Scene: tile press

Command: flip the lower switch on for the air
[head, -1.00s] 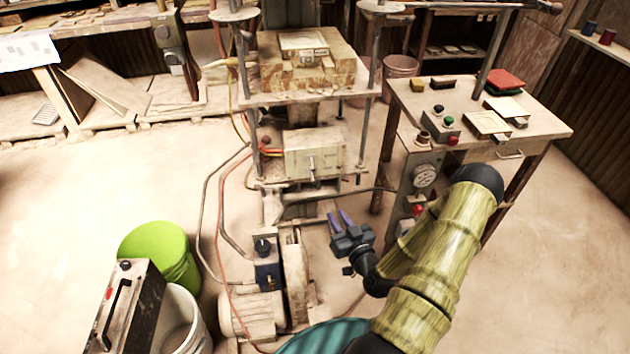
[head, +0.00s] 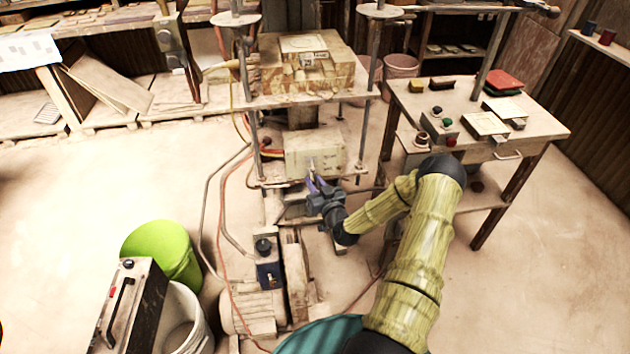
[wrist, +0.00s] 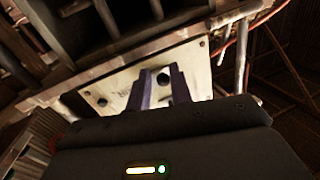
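The pale switch box (head: 330,150) sits low on the press, with a small lever (head: 312,163) on its front. My gripper (head: 316,182) is just in front of and below this lever. The fingers are apart with nothing visibly held. Contact with a switch cannot be told. The lettering on the face is partly hidden and unreadable.
Press rods flank the box, and a metal rail (wrist: 150,60) crosses close by in the wrist view. A blue box with a black knob (head: 265,262) stands below. A table (head: 545,125) with buttons is at right.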

